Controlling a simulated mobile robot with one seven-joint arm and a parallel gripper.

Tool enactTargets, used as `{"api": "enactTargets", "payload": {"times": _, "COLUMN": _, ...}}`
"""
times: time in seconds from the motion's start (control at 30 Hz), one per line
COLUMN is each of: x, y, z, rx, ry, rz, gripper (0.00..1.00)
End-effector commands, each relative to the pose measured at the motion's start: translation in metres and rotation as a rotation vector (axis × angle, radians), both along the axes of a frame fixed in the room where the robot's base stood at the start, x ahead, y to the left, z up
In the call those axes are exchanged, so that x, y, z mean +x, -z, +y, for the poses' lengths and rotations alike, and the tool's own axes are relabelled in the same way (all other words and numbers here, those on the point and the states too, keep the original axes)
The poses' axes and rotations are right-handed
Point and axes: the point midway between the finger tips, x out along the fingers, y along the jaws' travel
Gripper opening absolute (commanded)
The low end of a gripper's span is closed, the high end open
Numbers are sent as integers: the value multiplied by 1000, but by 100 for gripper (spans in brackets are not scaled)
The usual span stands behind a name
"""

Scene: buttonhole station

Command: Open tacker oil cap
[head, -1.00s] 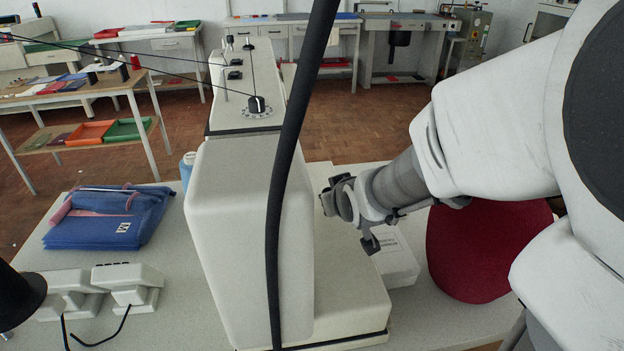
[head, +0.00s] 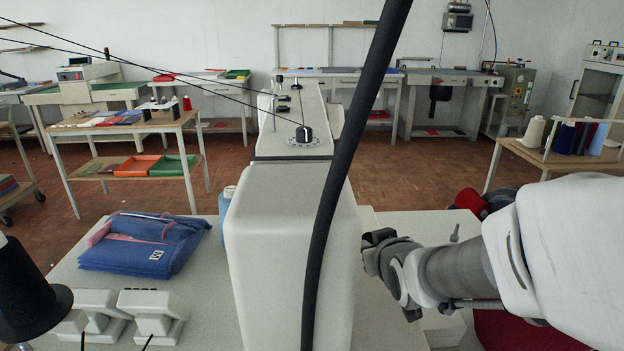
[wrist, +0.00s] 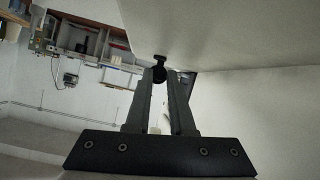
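The tacker, a cream-white machine (head: 290,240), stands in the middle of the head view. My gripper (wrist: 159,75) is close to the right side of its body. In the wrist view the two grey fingers point away from the camera with a narrow gap between them. A small dark knob-like piece (wrist: 159,58), possibly the oil cap, shows at the fingertips, close to the white machine surface (wrist: 200,35). I cannot tell whether the fingers touch it or grip it. In the head view my wrist hides the fingertips.
A black cable (head: 340,180) crosses in front of the machine. A folded blue bag (head: 145,250) and white pedal-like blocks (head: 152,310) lie left on the table. A dark red rounded thing (head: 520,330) is under my arm.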

Motion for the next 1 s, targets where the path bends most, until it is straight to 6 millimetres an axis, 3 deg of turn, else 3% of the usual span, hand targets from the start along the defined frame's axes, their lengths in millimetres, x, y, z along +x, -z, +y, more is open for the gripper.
{"api": "enactTargets", "payload": {"times": 0.03, "x": 0, "y": 0, "z": 0, "rx": 0, "ry": -2, "rz": -1, "gripper": 32}}
{"api": "enactTargets", "payload": {"times": 0.13, "x": 0, "y": 0, "z": 0, "rx": 0, "ry": 0, "rz": 0, "gripper": 48}}
{"api": "enactTargets", "payload": {"times": 0.53, "x": -4, "y": -3, "z": 0, "rx": -1, "ry": -1, "rz": -1, "gripper": 48}}
{"api": "enactTargets", "payload": {"times": 1.0, "x": -45, "y": -22, "z": 1, "rx": -1, "ry": -4, "rz": -6, "gripper": 48}}
